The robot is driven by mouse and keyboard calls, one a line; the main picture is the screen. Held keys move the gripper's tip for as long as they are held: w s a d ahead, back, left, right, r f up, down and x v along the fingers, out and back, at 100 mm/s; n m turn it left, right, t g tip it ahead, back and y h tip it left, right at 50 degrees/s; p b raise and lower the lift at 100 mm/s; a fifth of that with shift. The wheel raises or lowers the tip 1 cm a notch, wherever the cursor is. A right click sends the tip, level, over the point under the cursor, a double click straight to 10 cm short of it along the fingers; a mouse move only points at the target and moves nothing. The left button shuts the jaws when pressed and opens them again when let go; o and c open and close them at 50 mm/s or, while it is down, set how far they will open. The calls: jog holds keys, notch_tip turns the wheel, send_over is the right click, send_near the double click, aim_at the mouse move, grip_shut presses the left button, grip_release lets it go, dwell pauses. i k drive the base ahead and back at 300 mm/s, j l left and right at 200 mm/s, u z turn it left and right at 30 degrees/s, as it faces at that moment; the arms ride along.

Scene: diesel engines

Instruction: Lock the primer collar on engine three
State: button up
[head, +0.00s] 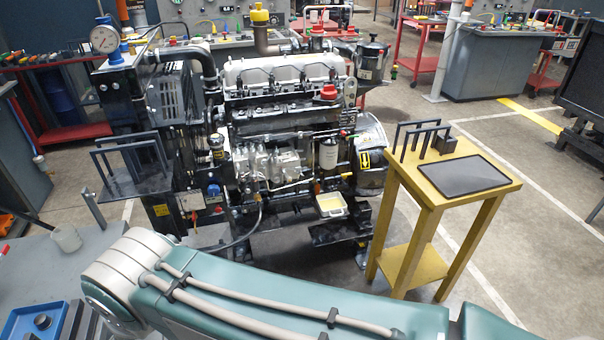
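A diesel engine (285,125) stands on a dark frame in the middle of the head view. My teal arm crosses the bottom of the view in front of the engine. My gripper is out of view.
A yellow stand (433,205) with a black pad and dark racks is right of the engine. A small tray (331,205) sits below the engine's near side. A grey bench (35,270) with a cup (66,238) is at left. Floor right of the stand is clear.

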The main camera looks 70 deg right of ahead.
aim_at(253, 176)
jog(key=z, duration=0.8)
jog(key=i+j+z, duration=0.1)
jog(key=z, duration=0.3)
jog(key=i+j+z, duration=0.15)
jog(key=z, duration=0.3)
jog(key=j+z, duration=0.15)
jog(key=z, duration=0.25)
jog(key=i+z, duration=0.15)
jog(key=i, duration=0.65)
jog(key=i+j+z, duration=0.1)
jog(key=i+j, duration=0.15)
